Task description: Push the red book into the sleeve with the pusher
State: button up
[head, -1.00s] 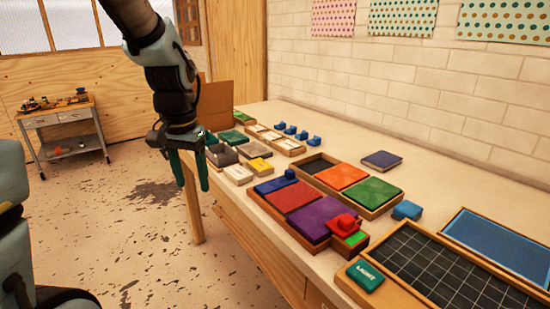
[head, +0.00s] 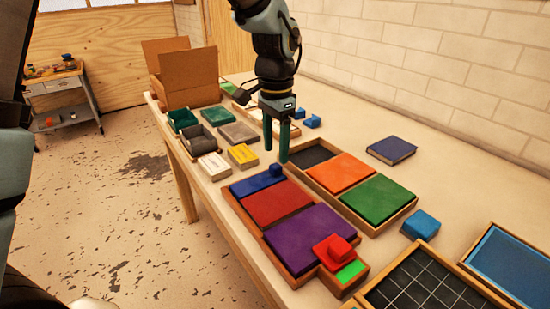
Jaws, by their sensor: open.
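The red book (head: 276,204) lies flat in a wooden tray (head: 262,248), between a blue block with a small knob (head: 257,183) and a flat purple piece (head: 309,238). The knobbed blue block looks like the pusher, at the tray's far end. I cannot tell for certain which piece is the sleeve; the purple piece lies directly beyond the red book. A red knobbed block (head: 333,250) sits at the tray's near end, beside a bright green patch (head: 351,272). My gripper (head: 275,152) points down near the blue block's knob, open and empty, its two green fingers apart.
A second tray (head: 383,229) holds an orange piece (head: 340,172) and a green piece (head: 377,198). A dark blue book (head: 391,150) and a blue block (head: 421,225) lie on the table. Boxes stand at the far left. Bare table lies along the wall.

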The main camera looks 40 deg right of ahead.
aim_at(276, 165)
jog(key=shift+f+p, duration=0.3)
jog(key=shift+f, duration=1.95)
grip_shut()
jog(key=shift+s, duration=0.1)
